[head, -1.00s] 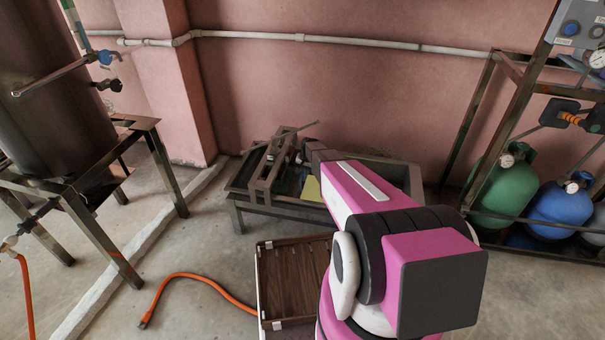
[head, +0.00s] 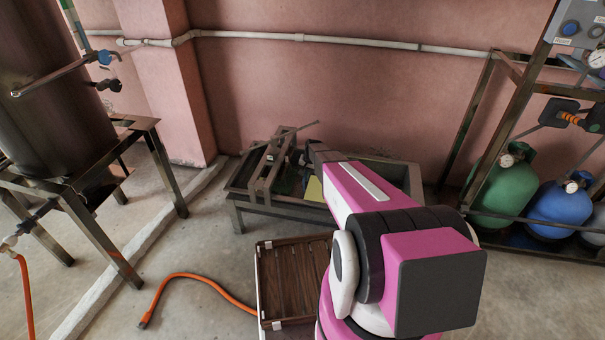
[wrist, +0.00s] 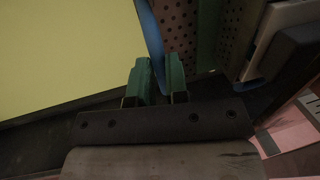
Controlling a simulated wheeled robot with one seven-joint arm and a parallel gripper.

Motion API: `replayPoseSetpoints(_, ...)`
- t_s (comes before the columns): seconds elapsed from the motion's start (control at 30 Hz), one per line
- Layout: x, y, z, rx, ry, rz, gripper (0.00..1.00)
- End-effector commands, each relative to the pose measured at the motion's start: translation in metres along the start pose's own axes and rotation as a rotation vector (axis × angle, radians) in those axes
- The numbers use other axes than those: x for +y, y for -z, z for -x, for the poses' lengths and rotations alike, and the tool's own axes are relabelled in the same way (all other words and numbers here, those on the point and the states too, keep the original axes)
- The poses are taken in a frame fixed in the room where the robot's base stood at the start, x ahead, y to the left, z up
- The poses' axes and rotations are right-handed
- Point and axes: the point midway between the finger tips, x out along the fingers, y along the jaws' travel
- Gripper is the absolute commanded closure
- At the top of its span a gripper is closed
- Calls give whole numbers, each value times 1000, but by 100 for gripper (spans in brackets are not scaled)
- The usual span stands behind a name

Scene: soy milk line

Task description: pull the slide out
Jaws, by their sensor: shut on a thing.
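My gripper (wrist: 160,84) shows in the wrist view with two green fingertips a short gap apart. It is shut on a thin blue-edged piece (wrist: 152,35) that runs up from between the fingers; I take this for the slide. Most of the piece is hidden by the fingers. In the head view my pink and white arm reaches over a low metal trough with a press frame (head: 262,178), and it hides the gripper and the slide there.
A yellow panel (wrist: 60,50) lies left of the fingers; a perforated brown plate (wrist: 180,28) stands close right. A slatted wooden crate (head: 290,280) is on the floor before the trough (head: 290,212). An orange hose (head: 190,277) lies left. Gas bottles (head: 555,210) stand right.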

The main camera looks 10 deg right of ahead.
Motion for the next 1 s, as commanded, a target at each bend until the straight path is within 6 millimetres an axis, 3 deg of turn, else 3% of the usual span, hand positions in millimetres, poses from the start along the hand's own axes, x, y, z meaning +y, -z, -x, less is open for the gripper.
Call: replayPoseSetpoints(1.0, 262, 0, 53, -1, -2, -3, 100)
